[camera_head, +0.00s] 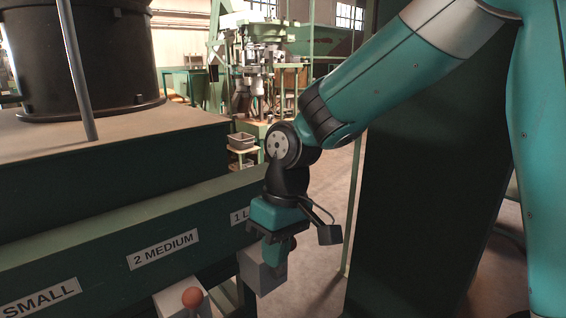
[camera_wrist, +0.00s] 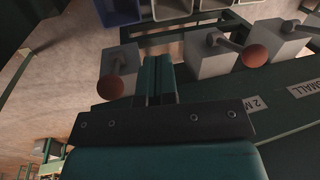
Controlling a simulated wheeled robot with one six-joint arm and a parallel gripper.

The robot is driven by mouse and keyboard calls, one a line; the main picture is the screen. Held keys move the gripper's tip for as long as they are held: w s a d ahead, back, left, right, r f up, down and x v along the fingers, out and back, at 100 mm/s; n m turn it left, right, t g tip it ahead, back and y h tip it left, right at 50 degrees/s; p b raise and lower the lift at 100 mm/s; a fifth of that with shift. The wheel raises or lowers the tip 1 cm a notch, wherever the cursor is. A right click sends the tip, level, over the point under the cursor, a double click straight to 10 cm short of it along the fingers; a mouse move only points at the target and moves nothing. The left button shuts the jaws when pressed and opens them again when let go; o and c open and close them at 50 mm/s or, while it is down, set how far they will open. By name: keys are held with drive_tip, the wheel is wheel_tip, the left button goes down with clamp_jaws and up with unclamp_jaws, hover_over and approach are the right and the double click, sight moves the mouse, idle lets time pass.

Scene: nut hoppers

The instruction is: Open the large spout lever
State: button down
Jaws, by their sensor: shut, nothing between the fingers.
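The large spout (camera_head: 254,272) is a grey box under the partly hidden label starting "1 L" (camera_head: 240,215) in the head view. My gripper (camera_wrist: 158,62) also shows there, fingers together and empty, just right of the ball. Whether a finger touches the lever or box cannot be told.
The medium spout's ball (camera_head: 192,297) stands under the "2 MEDIUM" label (camera_head: 162,250). The small spout's lever (camera_wrist: 312,19) shows at the wrist view's right edge. Bins (camera_wrist: 168,10) stand below the spouts. A dark green panel (camera_head: 420,215) stands right of my gripper.

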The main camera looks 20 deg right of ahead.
drive_tip(key=w+d+r+m+g+h+p, duration=0.1)
drive_tip(key=w+d+r+p, duration=0.1)
drive_tip(key=w+r+p, duration=0.4)
drive_tip(key=w+d+r+m+p, duration=0.1)
drive_tip(key=w+r+p, duration=0.5)
drive_tip(key=p, duration=1.1)
drive_tip(key=shift+d+r+m+g+h+p, duration=0.3)
drive_tip(key=shift+d+g+h, duration=0.1)
drive_tip(key=shift+d, duration=0.35)
drive_tip(key=shift+w+f, duration=0.1)
drive_tip(key=shift+f, duration=0.1)
